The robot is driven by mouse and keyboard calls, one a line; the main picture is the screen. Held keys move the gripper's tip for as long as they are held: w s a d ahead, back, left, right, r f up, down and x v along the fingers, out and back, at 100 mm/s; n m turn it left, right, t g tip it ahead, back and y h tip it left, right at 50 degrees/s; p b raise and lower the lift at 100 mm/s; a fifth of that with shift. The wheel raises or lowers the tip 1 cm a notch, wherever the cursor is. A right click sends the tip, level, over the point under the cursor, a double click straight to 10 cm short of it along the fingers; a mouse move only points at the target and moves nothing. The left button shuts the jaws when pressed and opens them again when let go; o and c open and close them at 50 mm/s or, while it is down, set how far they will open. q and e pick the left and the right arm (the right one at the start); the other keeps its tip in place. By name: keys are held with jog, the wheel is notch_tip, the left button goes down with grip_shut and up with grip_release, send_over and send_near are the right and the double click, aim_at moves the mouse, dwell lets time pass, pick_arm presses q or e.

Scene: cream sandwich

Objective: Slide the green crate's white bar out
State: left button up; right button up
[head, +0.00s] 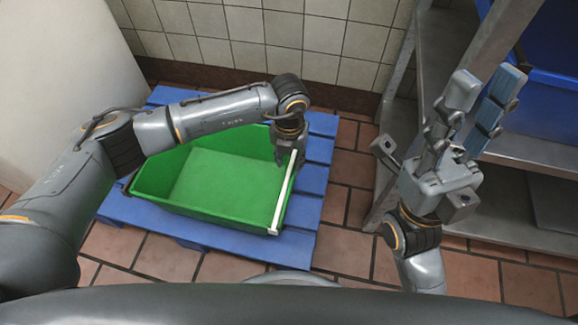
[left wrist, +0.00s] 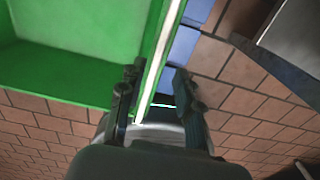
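The green crate (head: 150,178) is empty and sits on a blue pallet. Its white bar (head: 281,203) runs along the crate's right rim. My left gripper (head: 289,163) points down at the far part of the bar. In the left wrist view, my left gripper (left wrist: 155,88) is open, with one finger on each side of the white bar (left wrist: 157,68); a gap shows between the bar and the right finger. The green crate (left wrist: 70,72) lies to the left there. My right gripper (head: 481,92) is raised at the right, open and empty, away from the crate.
The blue pallet (head: 312,178) lies on a red tile floor (head: 347,205). A metal shelf (head: 520,145) with blue bins (head: 552,98) stands at the right. A tiled wall (head: 270,40) is behind the crate. Floor shows between pallet and shelf.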

aim_at(289, 174)
pick_arm(q)
notch_tip(289, 174, up, 7)
dwell(0.3)
jog(key=shift+r, duration=0.1)
